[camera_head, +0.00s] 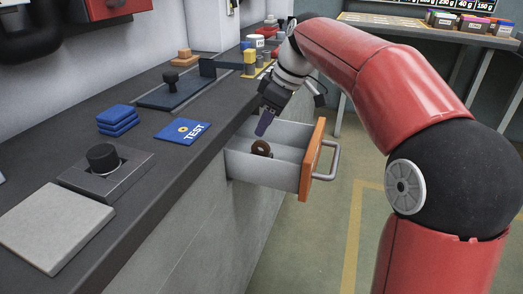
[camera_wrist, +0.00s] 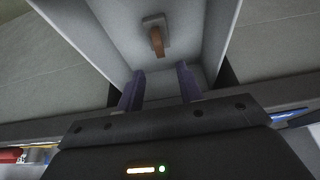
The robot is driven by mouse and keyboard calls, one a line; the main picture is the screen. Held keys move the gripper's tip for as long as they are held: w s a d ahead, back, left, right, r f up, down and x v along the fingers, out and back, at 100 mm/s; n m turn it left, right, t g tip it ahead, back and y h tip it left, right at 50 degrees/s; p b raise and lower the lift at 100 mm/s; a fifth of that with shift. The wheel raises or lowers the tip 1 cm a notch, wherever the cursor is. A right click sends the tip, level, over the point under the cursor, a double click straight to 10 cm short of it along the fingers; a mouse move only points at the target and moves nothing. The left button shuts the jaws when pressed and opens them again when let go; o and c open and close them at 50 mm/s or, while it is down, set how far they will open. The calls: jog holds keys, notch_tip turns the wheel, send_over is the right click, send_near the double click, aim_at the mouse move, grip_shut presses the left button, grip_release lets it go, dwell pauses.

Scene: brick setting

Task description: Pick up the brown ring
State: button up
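The brown ring (camera_head: 261,148) stands upright inside the open drawer (camera_head: 264,180), toward its back part. In the wrist view the ring (camera_wrist: 157,41) is seen nearly edge-on, against a small grey block or holder (camera_wrist: 154,21). My gripper (camera_head: 263,126) is above the drawer, pointing down, a little above the ring. In the wrist view the two purple fingers of my gripper (camera_wrist: 160,76) are spread apart with nothing between them. The ring lies beyond the fingertips and does not touch them.
The drawer has an orange front (camera_head: 313,160) with a grey handle (camera_head: 329,160). The dark counter (camera_head: 165,185) beside it holds a blue TEST card (camera_head: 183,131), blue blocks (camera_head: 117,119), a black knob (camera_head: 103,157) and a grey plate (camera_head: 55,226). Open floor lies right of the drawer.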

aim_at(260, 142)
jog(key=x, duration=0.6)
jog(key=shift+s+d+f, duration=0.25)
jog(key=shift+d+f, duration=0.05)
jog(key=shift+d, duration=0.05)
jog(key=shift+c, duration=0.5)
grip_shut()
